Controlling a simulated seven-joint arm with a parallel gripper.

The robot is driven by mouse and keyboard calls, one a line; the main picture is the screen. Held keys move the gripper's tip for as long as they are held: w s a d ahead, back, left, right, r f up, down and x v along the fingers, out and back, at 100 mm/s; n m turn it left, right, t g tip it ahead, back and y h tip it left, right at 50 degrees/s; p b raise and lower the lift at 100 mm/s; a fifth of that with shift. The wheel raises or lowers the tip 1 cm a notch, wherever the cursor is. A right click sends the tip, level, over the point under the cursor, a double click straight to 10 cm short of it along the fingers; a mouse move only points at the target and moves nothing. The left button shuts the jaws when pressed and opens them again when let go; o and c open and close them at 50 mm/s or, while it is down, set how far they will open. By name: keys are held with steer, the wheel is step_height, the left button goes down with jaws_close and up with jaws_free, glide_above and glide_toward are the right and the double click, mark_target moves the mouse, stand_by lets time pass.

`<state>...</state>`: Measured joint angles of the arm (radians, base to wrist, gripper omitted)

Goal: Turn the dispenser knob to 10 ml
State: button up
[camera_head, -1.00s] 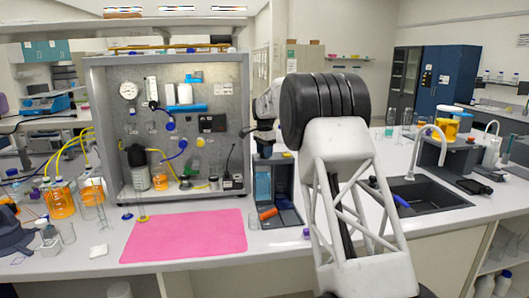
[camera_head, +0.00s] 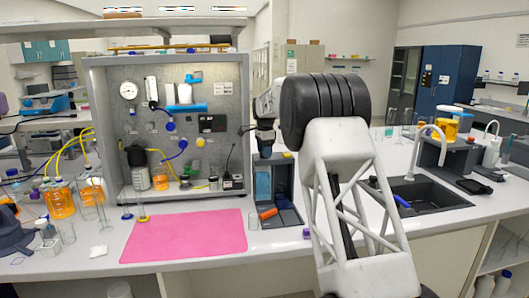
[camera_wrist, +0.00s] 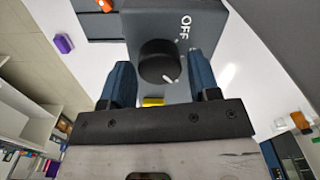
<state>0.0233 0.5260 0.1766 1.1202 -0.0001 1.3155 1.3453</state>
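The dispenser is a dark grey unit (camera_head: 284,178) on the bench, right of the metal panel. In the wrist view its top face (camera_wrist: 150,20) carries a round black knob (camera_wrist: 158,62) with a white pointer mark at its lower right. "OFF" is printed beside the knob; other scale marks are too small to read. My gripper (camera_wrist: 159,66) is open, with one blue finger on each side of the knob and visible gaps between. In the head view my gripper (camera_head: 263,137) is above the dispenser, and the knob cannot be made out there.
A yellow part (camera_wrist: 153,102) sits on the dispenser near the knob. An orange-handled item (camera_head: 268,214) lies at the dispenser's foot by a glass beaker (camera_head: 253,221). The metal panel (camera_head: 235,110) stands close on the left. A pink mat (camera_head: 185,236) lies in front.

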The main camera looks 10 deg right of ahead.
steer(key=shift+o, duration=1)
steer(key=shift+f, duration=0.1)
steer(key=shift+r, duration=3.95)
